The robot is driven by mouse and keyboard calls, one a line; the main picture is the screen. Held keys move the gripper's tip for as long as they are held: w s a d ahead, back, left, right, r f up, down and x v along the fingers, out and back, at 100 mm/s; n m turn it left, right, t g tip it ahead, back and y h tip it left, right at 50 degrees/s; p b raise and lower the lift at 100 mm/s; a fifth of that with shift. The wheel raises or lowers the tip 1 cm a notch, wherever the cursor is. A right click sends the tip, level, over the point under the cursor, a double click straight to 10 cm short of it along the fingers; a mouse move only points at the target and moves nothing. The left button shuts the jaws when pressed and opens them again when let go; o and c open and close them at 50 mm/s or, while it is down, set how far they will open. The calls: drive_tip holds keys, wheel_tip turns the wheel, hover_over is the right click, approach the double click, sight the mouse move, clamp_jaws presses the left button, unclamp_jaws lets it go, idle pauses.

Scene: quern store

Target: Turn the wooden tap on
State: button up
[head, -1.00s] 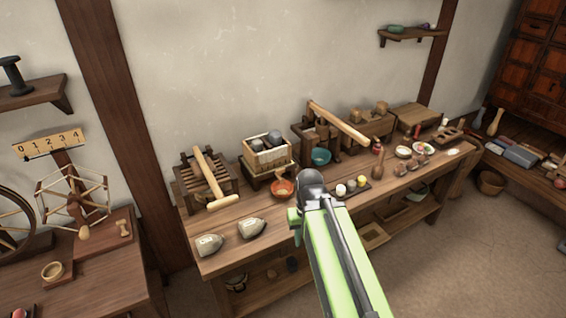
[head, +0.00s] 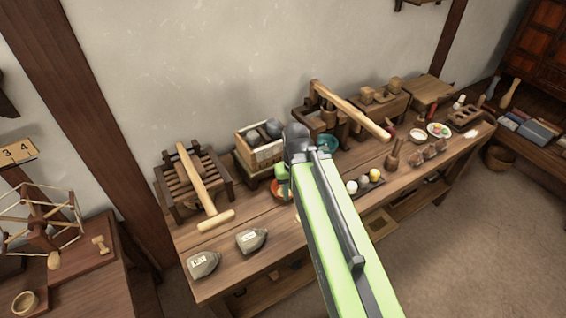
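I cannot make out the wooden tap clearly. A pale wooden box (head: 258,151) with grey stones in its top sits on a dark wooden stand at the back of the bench. My gripper (head: 282,172) shows only as a bit of green beyond the dark wrist joint, in front of the box's right side in the picture. The arm hides most of it, and whether it touches anything or is open cannot be seen.
Bare floor is at lower right.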

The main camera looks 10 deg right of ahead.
drive_tip(key=w+r+m+p, duration=1.3)
drive_tip(key=w+r+p, duration=0.2)
drive_tip(key=shift+m, duration=0.6)
drive_tip(key=f+b, duration=1.7)
drive_tip(key=shift+a+f+b, duration=0.35)
drive_tip(key=shift+f+b, duration=0.05)
drive_tip(key=shift+r, duration=0.15)
drive_tip(key=shift+c, duration=0.2)
clamp_jaws()
